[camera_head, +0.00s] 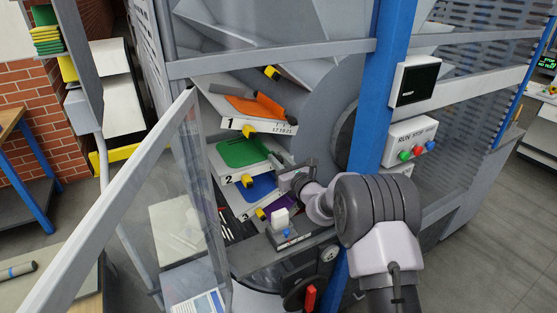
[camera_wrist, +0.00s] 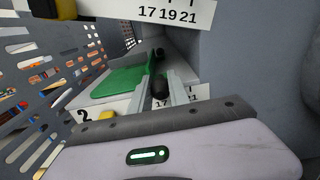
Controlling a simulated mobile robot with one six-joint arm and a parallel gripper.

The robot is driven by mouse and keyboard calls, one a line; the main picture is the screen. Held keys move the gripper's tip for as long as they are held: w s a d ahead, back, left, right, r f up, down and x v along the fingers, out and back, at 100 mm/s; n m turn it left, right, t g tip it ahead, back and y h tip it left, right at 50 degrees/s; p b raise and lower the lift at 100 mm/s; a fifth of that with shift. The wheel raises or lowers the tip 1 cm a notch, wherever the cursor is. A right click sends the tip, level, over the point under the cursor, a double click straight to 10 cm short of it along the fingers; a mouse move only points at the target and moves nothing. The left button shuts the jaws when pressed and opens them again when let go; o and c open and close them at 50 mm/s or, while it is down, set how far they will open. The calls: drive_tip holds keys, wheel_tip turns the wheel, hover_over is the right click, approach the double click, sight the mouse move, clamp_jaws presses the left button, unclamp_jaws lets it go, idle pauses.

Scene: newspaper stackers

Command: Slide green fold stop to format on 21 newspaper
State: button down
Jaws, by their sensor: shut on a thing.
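The green fold stop (camera_head: 242,152) lies on the second shelf in the head view, below the shelf with the orange one. In the wrist view its green plate (camera_wrist: 118,81) lies left of my fingers, with a dark handle (camera_wrist: 159,87) between them. My gripper (camera_wrist: 162,92) is shut on this handle. In the head view my gripper (camera_head: 284,168) reaches in from the right at the shelf's right end. The shelf's front scale (camera_wrist: 190,93) shows 17 and 21; my fingers cover the part between, so the exact setting cannot be read.
The upper shelf's label (camera_wrist: 165,12) reads 17 19 21 and hangs close above. A blue fold stop (camera_head: 258,188) lies below. An open clear door (camera_head: 165,190) stands at the left. A blue post (camera_head: 385,90) rises near my arm. A perforated panel (camera_wrist: 45,70) flanks the shelves.

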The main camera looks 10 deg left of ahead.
idle(0.8)
drive_tip(key=w+d, duration=0.2)
drive_tip(key=d, duration=0.1)
drive_tip(key=shift+w+d+r, duration=0.1)
drive_tip(key=shift+w+d, duration=0.05)
drive_tip(key=shift+d, duration=0.1)
drive_tip(key=c, duration=1.6)
unclamp_jaws()
drive_tip(key=o, duration=0.4)
drive_tip(key=shift+w+d, duration=0.1)
drive_tip(key=shift+d, duration=0.15)
drive_tip(key=shift+c, duration=0.2)
drive_tip(key=shift+a, duration=0.1)
